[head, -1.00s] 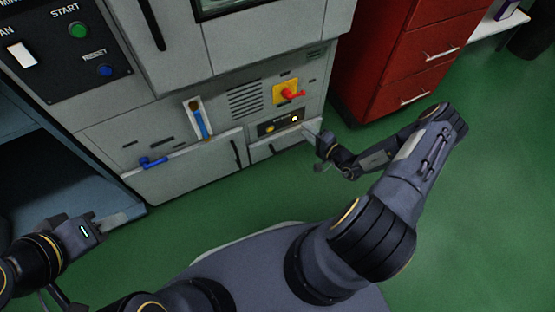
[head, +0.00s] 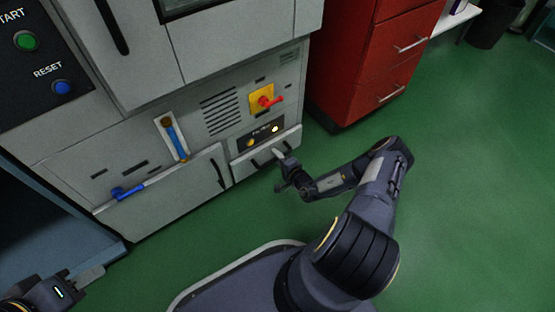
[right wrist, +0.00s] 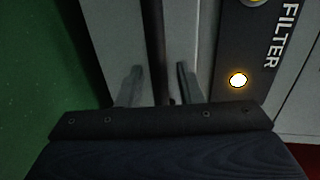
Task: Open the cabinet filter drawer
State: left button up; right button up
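The grey filter drawer (head: 240,171) is at the lower right of the cabinet front, below a dark panel (head: 259,138) with a lit lamp. Its front looks flush with the cabinet. My right gripper (head: 278,156) is at the drawer front and hides part of it. In the right wrist view, the fingers of my right gripper (right wrist: 159,84) stand apart, with the dark drawer handle (right wrist: 155,45) running between them. I cannot tell whether they touch it. My left gripper (head: 92,274) is at the lower left, away from the drawer; its finger gap is unclear.
A larger panel (head: 165,196) with a dark handle is left of the drawer. A red drawer unit (head: 350,85) stands to the right. The green floor (head: 465,200) is open there.

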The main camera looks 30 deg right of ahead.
grip_shut()
dwell(0.3)
jog(key=f+p+v, duration=0.2)
jog(key=p+v, duration=0.2)
jog(key=v, duration=0.6)
jog(key=s+f+p+v, duration=0.1)
jog(key=p+v, duration=0.3)
jog(key=v, duration=0.7)
jog(key=shift+f+p, duration=0.35)
jog(key=shift+f, duration=0.3)
jog(key=shift+w, duration=0.1)
